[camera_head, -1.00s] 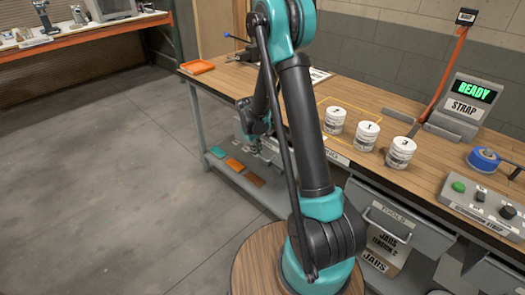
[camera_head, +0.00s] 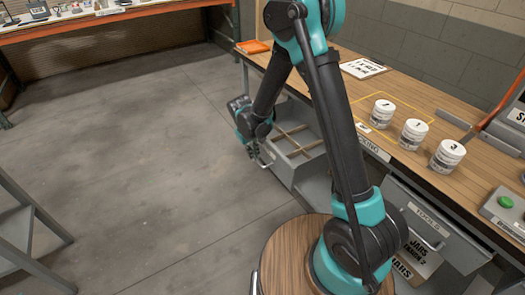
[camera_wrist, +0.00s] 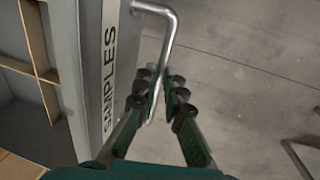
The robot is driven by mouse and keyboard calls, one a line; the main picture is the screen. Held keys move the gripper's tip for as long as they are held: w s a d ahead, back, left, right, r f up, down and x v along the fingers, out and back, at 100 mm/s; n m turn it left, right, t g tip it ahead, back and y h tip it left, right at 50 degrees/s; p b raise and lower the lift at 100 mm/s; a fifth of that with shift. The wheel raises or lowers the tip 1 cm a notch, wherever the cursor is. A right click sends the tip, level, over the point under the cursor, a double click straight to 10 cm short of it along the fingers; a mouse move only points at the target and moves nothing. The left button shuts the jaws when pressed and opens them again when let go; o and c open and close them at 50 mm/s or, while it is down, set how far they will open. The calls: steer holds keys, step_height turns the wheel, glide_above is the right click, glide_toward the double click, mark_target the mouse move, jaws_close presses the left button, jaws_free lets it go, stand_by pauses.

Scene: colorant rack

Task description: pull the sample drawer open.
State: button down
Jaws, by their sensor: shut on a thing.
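The sample drawer (camera_head: 290,172) stands pulled out from under the wooden workbench, and its inside with light wooden dividers shows in the head view. In the wrist view its grey front (camera_wrist: 92,60) carries a "SAMPLES" label, and a bare metal bar handle (camera_wrist: 170,38) sticks out from it. My gripper (camera_head: 264,160) is at the drawer's front in the head view. In the wrist view my gripper (camera_wrist: 160,98) is shut on the handle, with the bar between its fingers. The back of the drawer is partly hidden by my arm.
Three white jars (camera_head: 413,132) and a clipboard (camera_head: 363,68) are on the workbench (camera_head: 345,88). A tools drawer (camera_head: 425,225) is below it, to the right. A grey metal stand (camera_head: 25,235) is at lower left. The floor (camera_head: 150,140) before the drawer is clear.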

steer(key=shift+s+a, duration=0.15)
steer(key=shift+a, duration=0.05)
steer(key=c, duration=1.6)
jaws_free()
step_height(320, 180, up, 12)
steer(key=s+a, duration=0.1)
steer(key=shift+s+a+f, duration=0.15)
steer(key=shift+a, duration=0.25)
